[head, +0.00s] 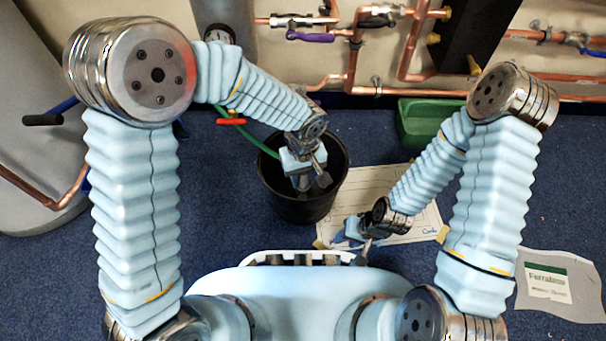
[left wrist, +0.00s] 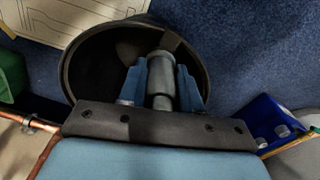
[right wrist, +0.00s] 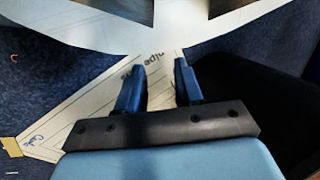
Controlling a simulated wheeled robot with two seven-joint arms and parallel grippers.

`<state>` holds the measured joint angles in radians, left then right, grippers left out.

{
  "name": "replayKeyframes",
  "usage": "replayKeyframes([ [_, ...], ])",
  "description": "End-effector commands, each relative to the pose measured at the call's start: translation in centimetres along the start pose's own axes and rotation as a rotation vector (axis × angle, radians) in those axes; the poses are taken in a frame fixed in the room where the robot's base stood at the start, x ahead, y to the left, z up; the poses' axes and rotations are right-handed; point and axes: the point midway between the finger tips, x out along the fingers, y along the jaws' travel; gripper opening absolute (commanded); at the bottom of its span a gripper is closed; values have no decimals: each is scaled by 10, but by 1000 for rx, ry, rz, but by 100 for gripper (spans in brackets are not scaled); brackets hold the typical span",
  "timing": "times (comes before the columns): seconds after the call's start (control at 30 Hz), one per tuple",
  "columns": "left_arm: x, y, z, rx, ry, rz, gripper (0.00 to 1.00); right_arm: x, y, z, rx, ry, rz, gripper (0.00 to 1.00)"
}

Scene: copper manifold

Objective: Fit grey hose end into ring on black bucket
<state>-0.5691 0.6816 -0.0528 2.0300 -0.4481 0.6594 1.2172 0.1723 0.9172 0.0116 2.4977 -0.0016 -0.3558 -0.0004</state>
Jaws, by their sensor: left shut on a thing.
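The black bucket (head: 300,208) stands on the blue carpet at the centre of the head view. In the left wrist view its dark rim (left wrist: 68,62) curves around the opening. My left gripper (head: 310,180) is over the bucket's mouth. It is shut on the grey hose end (left wrist: 162,80), a grey cylinder between its blue fingers (left wrist: 161,88). The hose end points towards the rim. A dark piece at the rim may be the ring, but I cannot tell whether the hose end touches it. My right gripper (right wrist: 161,82) is open and empty above a paper drawing.
A green hose (head: 258,144) runs to the bucket from the red-handled valve (head: 230,121). The paper drawing (head: 400,228) lies right of the bucket, with a green box (head: 418,122) behind it. Copper pipes (head: 455,78) line the back wall. Carpet is clear left of the bucket.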

Motion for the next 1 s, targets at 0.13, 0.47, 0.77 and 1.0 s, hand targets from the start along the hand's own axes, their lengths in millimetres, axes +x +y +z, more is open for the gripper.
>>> replayKeyframes([
  [0.13,4,0,0,0,0,0,0,3,1,0,0,0,0,36],
  [0.47,11,0,0,1,0,0,0,8,3,0,0,0,0,36],
  [0.77,12,0,0,0,0,0,0,8,3,0,0,0,0,36],
  [1.0,12,0,0,0,0,0,58,8,3,0,0,0,0,36],
])
